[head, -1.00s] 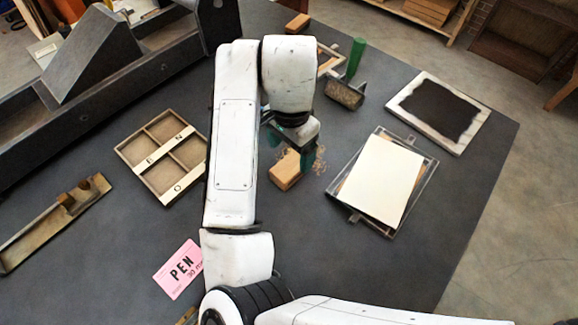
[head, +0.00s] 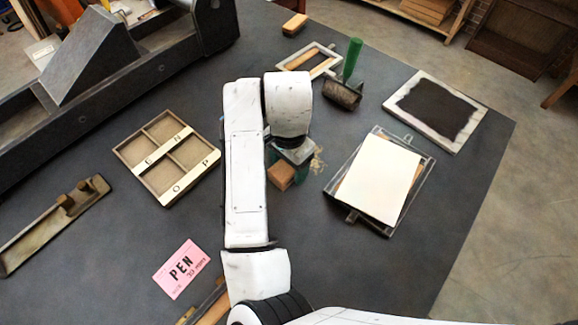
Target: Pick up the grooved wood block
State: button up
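A small orange-brown wood block (head: 281,176) lies on the dark table, with pale shavings beside it on the right. Its near end shows; its top is mostly hidden under my gripper, and I cannot make out a groove. My gripper (head: 290,163) points down right over the block's far part. Bits of its teal fingers show at the sides, but the fingertips are mostly hidden. I cannot tell whether they touch the block. A second wood block (head: 294,24) lies at the table's far edge, away from my gripper.
A green-handled roller (head: 344,93) and a small frame (head: 288,63) stand behind. A framed sheet (head: 379,180) and an ink slab (head: 471,128) are right. A dark press (head: 100,100) fills the upper left.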

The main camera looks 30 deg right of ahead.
jog(key=c, duration=0.7)
jog(key=shift+o, duration=0.2)
jog(key=shift+r, duration=0.1)
